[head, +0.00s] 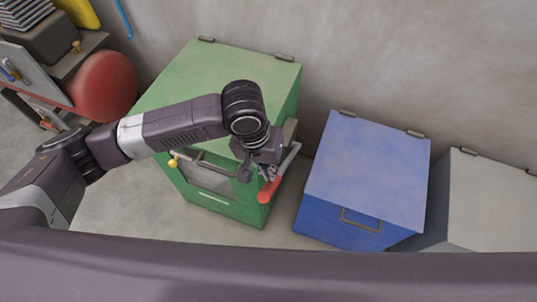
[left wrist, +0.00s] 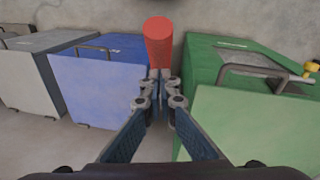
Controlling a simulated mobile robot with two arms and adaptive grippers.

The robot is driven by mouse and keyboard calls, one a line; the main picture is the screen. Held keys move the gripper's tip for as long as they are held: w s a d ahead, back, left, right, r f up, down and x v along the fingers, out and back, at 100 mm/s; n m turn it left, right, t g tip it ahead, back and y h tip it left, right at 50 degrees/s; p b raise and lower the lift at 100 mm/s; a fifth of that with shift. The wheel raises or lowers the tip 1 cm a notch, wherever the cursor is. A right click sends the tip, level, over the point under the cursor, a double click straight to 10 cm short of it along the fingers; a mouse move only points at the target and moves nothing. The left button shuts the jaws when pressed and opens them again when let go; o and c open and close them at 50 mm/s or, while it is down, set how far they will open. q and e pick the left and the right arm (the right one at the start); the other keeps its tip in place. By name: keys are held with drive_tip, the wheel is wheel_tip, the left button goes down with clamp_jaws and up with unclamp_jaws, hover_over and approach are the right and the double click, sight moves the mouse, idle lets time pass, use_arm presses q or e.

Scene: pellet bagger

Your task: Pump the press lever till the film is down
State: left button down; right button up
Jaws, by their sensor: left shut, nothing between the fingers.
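The green machine (head: 190,85) stands at centre in the head view, with a lever on its right side ending in a red handle (head: 268,190). My left gripper (head: 268,171) is at this handle, its fingers partly hidden by my wrist. In the left wrist view the red handle (left wrist: 158,42) lies just beyond the fingertips of my left gripper (left wrist: 161,88), which are together and empty. I cannot tell whether they touch the handle. I cannot make out the film. My right gripper is not in view.
A blue box (head: 365,180) with a front handle stands right of the green machine, and a grey box (head: 490,200) beyond it. A narrow floor gap separates the green machine from the blue box. A red round tank (head: 105,85) and a shelf are at left. A yellow knob (head: 173,162) sticks out in front.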

sight(262, 201)
use_arm(q)
drive_tip(key=shift+s+f, duration=0.15)
drive_tip(key=shift+f, duration=0.2)
drive_tip(key=shift+s+f, duration=0.1)
drive_tip(key=s+f, duration=0.1)
drive_tip(key=f, duration=0.1)
drive_tip(key=s+a+f+p, duration=0.1)
drive_tip(key=s, duration=0.1)
drive_tip(key=s+f, duration=0.1)
drive_tip(key=f, duration=0.1)
drive_tip(key=shift+s+a+f+p, duration=0.3)
drive_tip(key=shift+f, duration=0.05)
drive_tip(key=shift+r, duration=0.1)
